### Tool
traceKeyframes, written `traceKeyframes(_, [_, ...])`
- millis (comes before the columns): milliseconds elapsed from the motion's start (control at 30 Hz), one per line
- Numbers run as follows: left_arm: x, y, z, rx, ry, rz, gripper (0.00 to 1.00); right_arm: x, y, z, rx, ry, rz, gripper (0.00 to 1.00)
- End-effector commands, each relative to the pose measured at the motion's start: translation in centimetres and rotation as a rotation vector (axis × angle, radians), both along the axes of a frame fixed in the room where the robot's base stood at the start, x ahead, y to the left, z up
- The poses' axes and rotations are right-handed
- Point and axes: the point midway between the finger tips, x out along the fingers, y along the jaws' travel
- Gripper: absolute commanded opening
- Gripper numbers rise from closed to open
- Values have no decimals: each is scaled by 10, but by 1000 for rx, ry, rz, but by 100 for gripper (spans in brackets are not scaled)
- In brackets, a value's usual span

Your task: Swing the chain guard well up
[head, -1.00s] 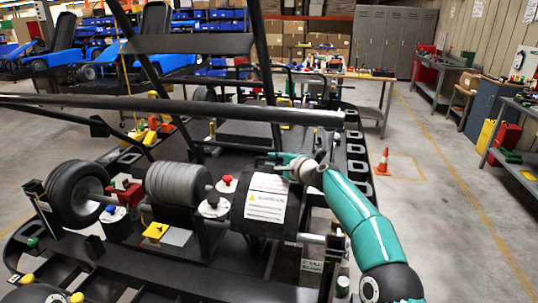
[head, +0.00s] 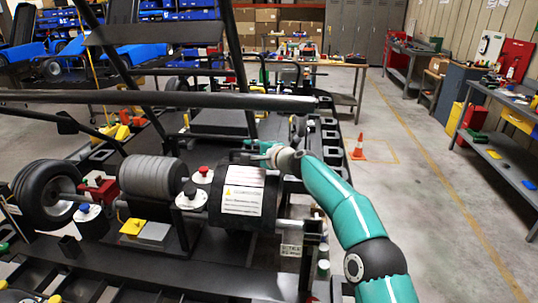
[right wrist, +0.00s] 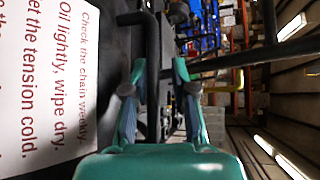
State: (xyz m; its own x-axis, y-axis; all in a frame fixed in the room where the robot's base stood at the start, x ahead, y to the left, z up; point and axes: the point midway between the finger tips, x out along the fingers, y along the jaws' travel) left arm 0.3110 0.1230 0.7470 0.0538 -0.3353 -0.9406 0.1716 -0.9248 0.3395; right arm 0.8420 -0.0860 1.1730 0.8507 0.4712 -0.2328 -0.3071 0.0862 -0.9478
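The chain guard (head: 272,197) is a black curved cover with a white warning label (head: 243,195) on its front, lying over the axle to the right of the drum. In the right wrist view its label (right wrist: 40,90) fills the left side. A black handle bar (right wrist: 153,75) stands beside the label. My right gripper (head: 262,152) is at the guard's top edge. In the right wrist view its fingers (right wrist: 158,75) stand apart on either side of the bar, with a gap on the right. My left gripper is not in view.
A long black frame tube (head: 200,101) and slanted bars cross above and behind the guard. A red-topped knob (head: 203,174) and a black-topped knob (head: 190,197) stand left of it. An orange cone (head: 358,148) stands on the open floor to the right.

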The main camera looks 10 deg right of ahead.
Motion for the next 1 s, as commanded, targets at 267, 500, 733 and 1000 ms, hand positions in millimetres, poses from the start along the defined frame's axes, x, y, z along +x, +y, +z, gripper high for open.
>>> traceKeyframes(267, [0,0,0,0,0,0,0,-23,-16,11,2,-3,-11,23])
traceKeyframes(500, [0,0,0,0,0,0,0,-53,-33,19,1,-3,-11,23])
traceKeyframes(733, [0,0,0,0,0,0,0,-80,-46,24,1,-1,-8,23])
traceKeyframes(1000, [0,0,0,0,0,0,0,-92,-52,26,0,-1,-6,23])
